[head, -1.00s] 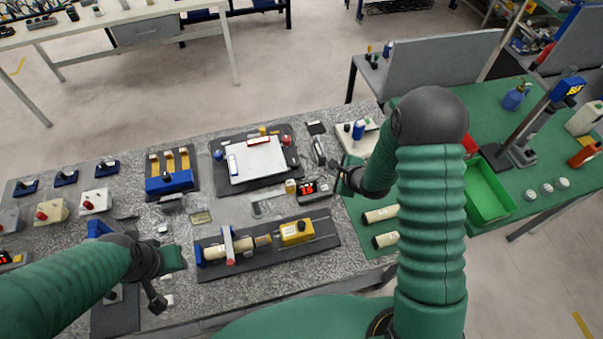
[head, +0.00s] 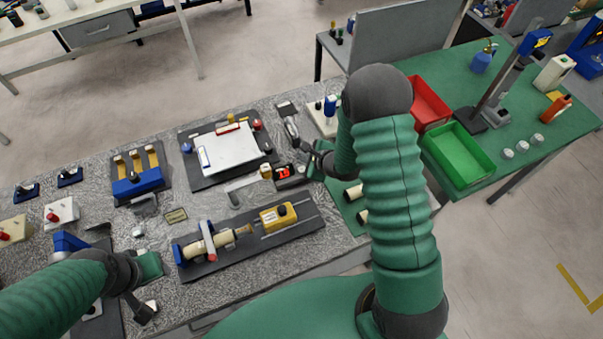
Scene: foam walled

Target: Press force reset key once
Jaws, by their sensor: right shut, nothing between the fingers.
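A small dark box with a red lit display (head: 284,171) stands on the grey speckled bench, near the middle of the head view. It appears to be the force readout; its reset key is too small to make out. My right gripper (head: 308,158) is shut and empty, just to the right of and above this box. I cannot tell whether its fingertips touch the box. My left gripper (head: 144,309) hangs low over the front left of the bench, away from the box; its fingers are too dark to read.
A yellow block (head: 278,216) and a clamped cylinder sit on a dark rail plate (head: 253,240) in front of the box. A white board (head: 228,150) lies behind left. Red (head: 428,103) and green (head: 459,155) trays stand on the green table at right.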

